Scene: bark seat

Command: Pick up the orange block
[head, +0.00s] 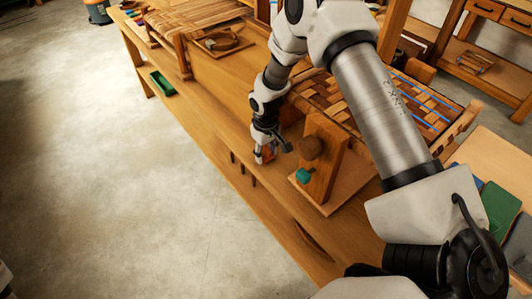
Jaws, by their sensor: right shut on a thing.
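My right gripper (266,152) points down at the front edge of the wooden workbench (215,103). It is shut on the orange block (270,155), of which only a small reddish-orange part shows between the fingers. The fingers and the arm hide the rest of the block. I cannot tell whether the block touches the bench top or is just above it. My left gripper is not in view.
An upright wooden stand with a brown knob (309,148) and a teal block (303,176) is close right of the gripper. Woven bark seats (424,100) lie behind. A green tray (162,83) sits farther left. Concrete floor (120,190) is open in front.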

